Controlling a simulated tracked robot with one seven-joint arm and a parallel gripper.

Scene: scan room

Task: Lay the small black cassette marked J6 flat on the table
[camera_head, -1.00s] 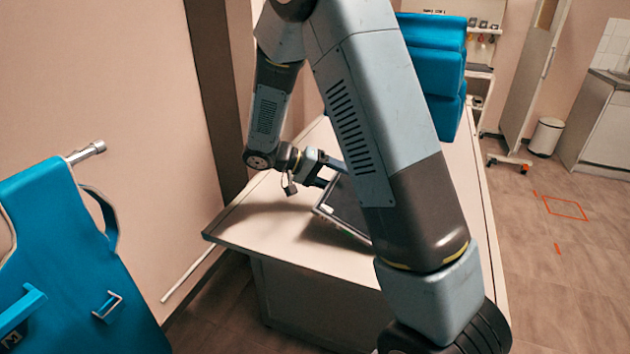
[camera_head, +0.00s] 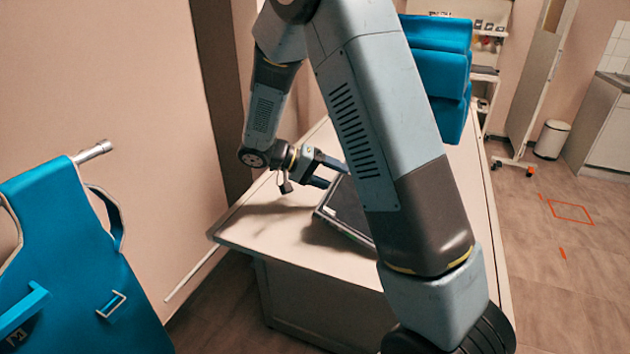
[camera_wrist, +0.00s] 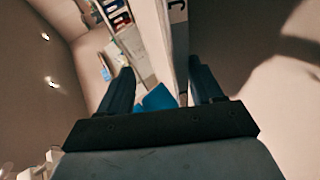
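The black cassette (camera_head: 350,208) with a pale frame is at the table in the head view, partly hidden behind my arm. A shadow lies below its left edge; I cannot tell whether it is fully flat. In the wrist view a narrow cassette edge (camera_wrist: 178,40) with a "J" mark runs between my fingers, nearer the right one; the rest of the mark is out of view. My gripper (camera_head: 325,171) is beside the cassette's far-left end. Its fingers stand apart in the wrist view (camera_wrist: 162,90), with a gap left of the cassette edge. The white table (camera_head: 265,232) is below.
Blue cushions (camera_head: 440,75) stand at the table's far end. A blue apron-like item (camera_head: 75,265) hangs at left, near the pink wall. A white bin (camera_head: 551,139) and cabinet are at back right. The table's front-left corner is clear.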

